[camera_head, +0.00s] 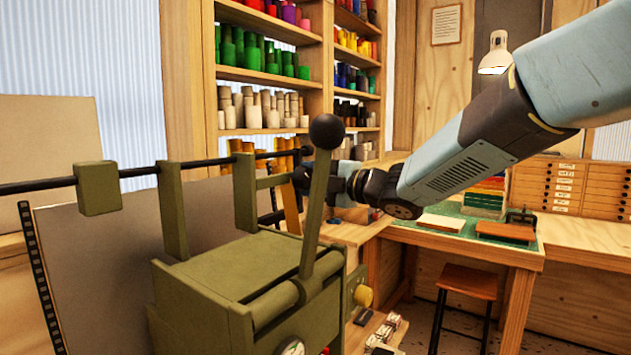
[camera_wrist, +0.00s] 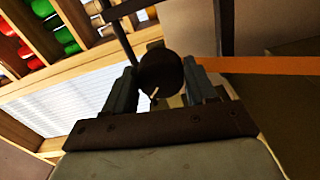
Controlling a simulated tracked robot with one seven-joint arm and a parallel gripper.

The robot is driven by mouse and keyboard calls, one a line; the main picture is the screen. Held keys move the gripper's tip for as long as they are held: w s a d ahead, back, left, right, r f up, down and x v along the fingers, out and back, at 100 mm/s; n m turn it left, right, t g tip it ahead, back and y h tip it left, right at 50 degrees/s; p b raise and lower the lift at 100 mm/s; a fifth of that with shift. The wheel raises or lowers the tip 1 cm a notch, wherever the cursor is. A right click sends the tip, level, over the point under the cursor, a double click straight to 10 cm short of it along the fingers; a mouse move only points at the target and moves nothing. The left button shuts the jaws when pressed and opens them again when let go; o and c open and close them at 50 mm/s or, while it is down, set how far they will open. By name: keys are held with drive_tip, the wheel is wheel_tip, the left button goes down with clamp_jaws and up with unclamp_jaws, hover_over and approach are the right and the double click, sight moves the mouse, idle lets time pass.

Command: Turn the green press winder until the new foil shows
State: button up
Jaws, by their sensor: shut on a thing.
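The olive-green press (camera_head: 230,275) fills the lower middle of the head view. Its lever (camera_head: 316,215) stands nearly upright with a black ball on top. My gripper (camera_wrist: 163,82) is shut on a dark round knob (camera_wrist: 160,68), which I take to be the winder; a small pale mark shows on its face. In the head view my gripper is at the press's far right side, behind the lever, so its grip is hidden there. An orange foil-like strip (camera_wrist: 262,65) runs right from beside the knob; an orange band also shows in the head view (camera_head: 290,206).
A black rod (camera_head: 140,172) crosses above the press on green brackets. Shelves of coloured rolls (camera_head: 265,78) stand behind. A workbench (camera_head: 515,256) with a green mat and a stool (camera_head: 465,282) are at right. A yellow knob (camera_head: 363,296) sticks out from the press's right side.

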drive_tip(key=shift+a+f, duration=0.1)
idle(0.5)
drive_tip(key=o, duration=1)
drive_tip(key=v, duration=1.3)
drive_tip(key=shift+s+d, duration=0.2)
drive_tip(key=shift+d, duration=0.15)
drive_tip(key=shift+o, duration=0.3)
drive_tip(key=shift+w+m, duration=0.1)
drive_tip(key=shift+m, duration=0.2)
